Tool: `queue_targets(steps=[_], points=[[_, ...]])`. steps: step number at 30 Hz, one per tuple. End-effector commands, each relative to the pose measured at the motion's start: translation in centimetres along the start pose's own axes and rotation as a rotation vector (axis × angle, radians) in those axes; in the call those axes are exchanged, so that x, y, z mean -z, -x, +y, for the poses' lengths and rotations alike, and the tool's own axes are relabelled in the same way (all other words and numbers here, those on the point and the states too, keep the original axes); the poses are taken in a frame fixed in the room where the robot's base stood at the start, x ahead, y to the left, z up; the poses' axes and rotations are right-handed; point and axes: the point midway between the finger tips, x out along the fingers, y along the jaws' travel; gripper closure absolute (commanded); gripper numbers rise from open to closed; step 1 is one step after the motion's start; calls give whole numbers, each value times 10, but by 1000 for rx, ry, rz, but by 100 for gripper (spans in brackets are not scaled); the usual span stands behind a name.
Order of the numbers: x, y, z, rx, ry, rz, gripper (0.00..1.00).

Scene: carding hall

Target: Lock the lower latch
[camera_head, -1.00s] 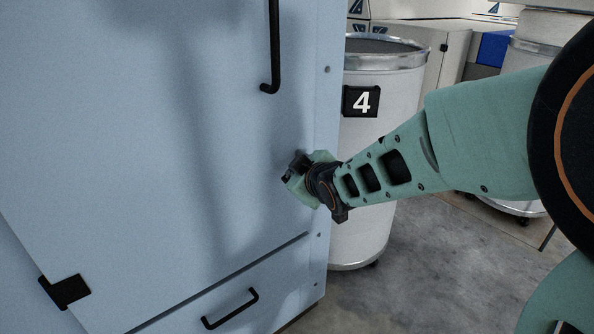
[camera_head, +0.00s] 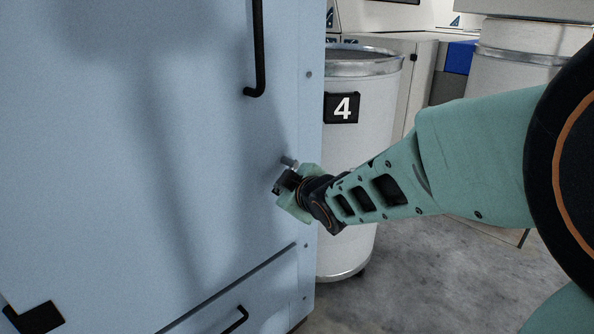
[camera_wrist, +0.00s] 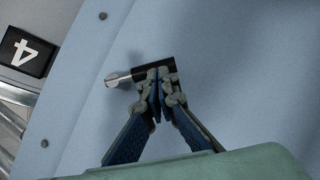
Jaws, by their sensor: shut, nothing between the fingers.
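The latch (camera_wrist: 118,80) shows in the wrist view as a short bar with a silver cylindrical end at the left and a dark part running right behind my fingertips. In the head view, its grey stub (camera_head: 288,161) sticks out from the cabinet door, just above my gripper (camera_head: 280,182). In the wrist view my gripper (camera_wrist: 159,82) is shut and empty, its fingertips in front of the dark part of the latch. I cannot tell whether they touch it. The fingers hide part of the latch.
The light blue cabinet door (camera_head: 110,130) has a long black handle (camera_head: 258,50) above and a drawer with a black handle (camera_head: 236,320) below. A white drum marked 4 (camera_head: 365,110) stands close at the right. Grey floor (camera_head: 430,270) is open beyond it.

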Motion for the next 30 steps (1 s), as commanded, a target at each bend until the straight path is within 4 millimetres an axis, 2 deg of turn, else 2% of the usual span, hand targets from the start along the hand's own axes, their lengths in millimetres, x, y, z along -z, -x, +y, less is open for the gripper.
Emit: queue_targets(steps=[14, 30], points=[[-18, -9, -5, 4, 1, -2, 100], [-38, -21, -2, 2, 0, -2, 100]])
